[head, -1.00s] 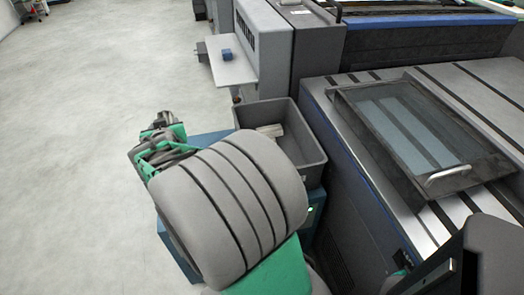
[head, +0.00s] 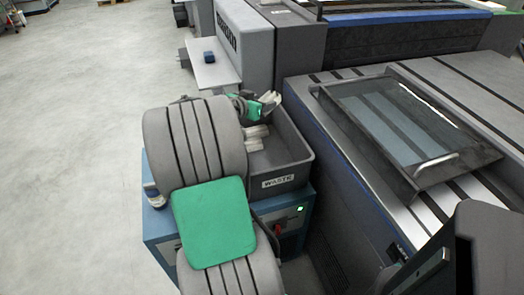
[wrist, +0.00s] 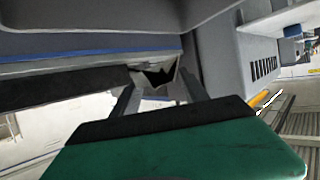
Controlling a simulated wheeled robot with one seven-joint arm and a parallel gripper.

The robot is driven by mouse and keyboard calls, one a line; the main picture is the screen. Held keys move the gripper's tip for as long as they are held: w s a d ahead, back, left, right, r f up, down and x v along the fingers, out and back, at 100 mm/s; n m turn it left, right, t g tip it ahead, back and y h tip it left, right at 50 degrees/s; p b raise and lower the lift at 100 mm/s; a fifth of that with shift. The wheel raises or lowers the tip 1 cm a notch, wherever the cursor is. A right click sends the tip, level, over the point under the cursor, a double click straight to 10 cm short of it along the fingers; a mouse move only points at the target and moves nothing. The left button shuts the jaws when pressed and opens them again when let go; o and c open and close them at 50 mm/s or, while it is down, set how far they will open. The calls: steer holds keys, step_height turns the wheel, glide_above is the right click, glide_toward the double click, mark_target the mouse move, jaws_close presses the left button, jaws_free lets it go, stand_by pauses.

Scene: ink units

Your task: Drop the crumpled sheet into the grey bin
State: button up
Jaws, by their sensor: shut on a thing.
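The grey bin (head: 292,165), labelled WASTE, stands open on a blue cabinet, with pale paper (head: 256,138) inside. My gripper (head: 268,102) is above the far part of the bin in the head view, partly behind my own arm. In the wrist view my gripper (wrist: 160,88) is shut on the crumpled sheet (wrist: 158,76), a small pale, creased piece with a dark hollow between the fingertips. In the head view the sheet is hard to tell from the pale fingers.
A large press with a glass-topped, handled cover (head: 410,130) stands close to the bin's right. A grey unit with a white shelf (head: 212,72) and a small blue block (head: 209,57) is beyond it. Open floor (head: 70,150) lies to the left.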

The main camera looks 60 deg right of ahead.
step_height(320, 180, down, 5)
steer(key=shift+f+b, duration=0.2)
steer(key=shift+b, duration=1.05)
steer(key=o, duration=1.4)
steer(key=shift+w+a, duration=0.1)
steer(key=shift+a, duration=0.05)
steer(key=v, duration=0.7)
steer(key=shift+a+r, duration=0.15)
steer(key=shift+a, duration=0.1)
